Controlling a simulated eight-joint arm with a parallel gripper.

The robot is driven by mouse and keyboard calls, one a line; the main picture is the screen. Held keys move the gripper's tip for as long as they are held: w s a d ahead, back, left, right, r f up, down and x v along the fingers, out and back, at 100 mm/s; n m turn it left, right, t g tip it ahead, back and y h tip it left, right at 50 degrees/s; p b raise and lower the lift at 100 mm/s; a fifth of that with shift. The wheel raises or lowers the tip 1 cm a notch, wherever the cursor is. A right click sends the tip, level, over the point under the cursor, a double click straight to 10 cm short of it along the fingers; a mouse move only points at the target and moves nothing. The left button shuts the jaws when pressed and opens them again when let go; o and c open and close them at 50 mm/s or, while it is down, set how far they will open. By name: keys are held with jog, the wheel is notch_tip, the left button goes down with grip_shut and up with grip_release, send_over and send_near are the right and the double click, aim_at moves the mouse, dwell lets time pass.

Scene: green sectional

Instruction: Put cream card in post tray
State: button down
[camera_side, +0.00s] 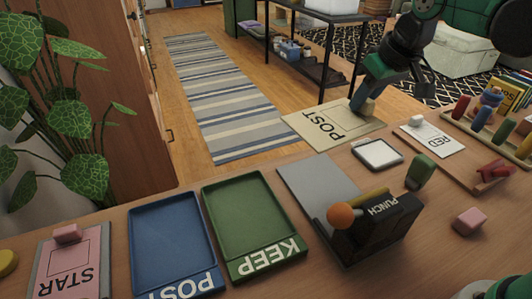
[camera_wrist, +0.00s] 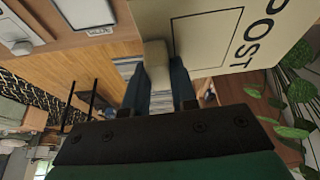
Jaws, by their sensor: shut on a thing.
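The cream card (camera_side: 318,118), printed POST with a square outline, shows at the back edge of the table in the side view. It also fills the upper right of the wrist view (camera_wrist: 262,52). A beige block (camera_wrist: 156,54) sits at its edge. My gripper (camera_side: 362,98) is shut on this block, with a dark finger on each side in the wrist view (camera_wrist: 158,70). The card looks held flat, partly over the floor beyond the edge; its height is unclear. The post tray (camera_side: 172,230) is blue, empty and labelled POST, at the front left.
A green KEEP tray (camera_side: 250,215) stands right of the blue tray. A pink STAR card (camera_side: 70,262) lies left. The black punch (camera_side: 378,228) with an orange knob stands between the trays and an ink pad (camera_side: 377,154). A RED card (camera_side: 432,138) and stamp rack lie right.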

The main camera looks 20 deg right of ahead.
jog(key=d+m, duration=0.1)
notch_tip(320, 180, up, 2)
jog(key=m+g, duration=0.9)
jog(key=m, duration=2.7)
send_over(509, 246)
jog(key=w, duration=0.2)
jog(key=f, duration=1.8)
jog(key=shift+s+f, duration=0.25)
jog(key=shift+f, duration=0.15)
jog(key=c, duration=0.7)
grip_release()
